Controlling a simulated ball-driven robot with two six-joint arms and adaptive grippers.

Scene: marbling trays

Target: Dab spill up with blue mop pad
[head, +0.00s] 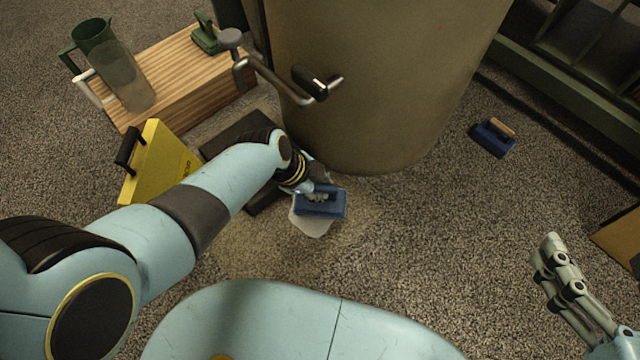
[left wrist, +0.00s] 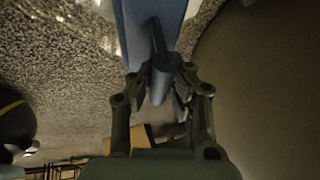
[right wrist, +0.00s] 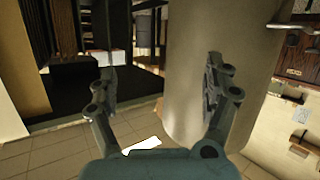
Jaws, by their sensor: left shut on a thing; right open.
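The blue mop pad (head: 322,206) is in my left gripper (head: 318,194), low at the floor in front of the big tan cylinder. My left gripper is shut on the pad's handle; the left wrist view shows the fingers around the handle (left wrist: 162,75) under the blue body. A pale spill (head: 312,226) lies on the speckled floor, partly hidden under the pad. The pad overlaps the spill in the head view; I cannot tell whether they touch. My right gripper (head: 550,262) is open and empty at the right, also seen in the right wrist view (right wrist: 160,85).
A second blue pad with a wooden handle (head: 493,137) lies on the floor at the right. The tan cylinder (head: 385,100) with a metal tap (head: 290,85) stands behind the spill.

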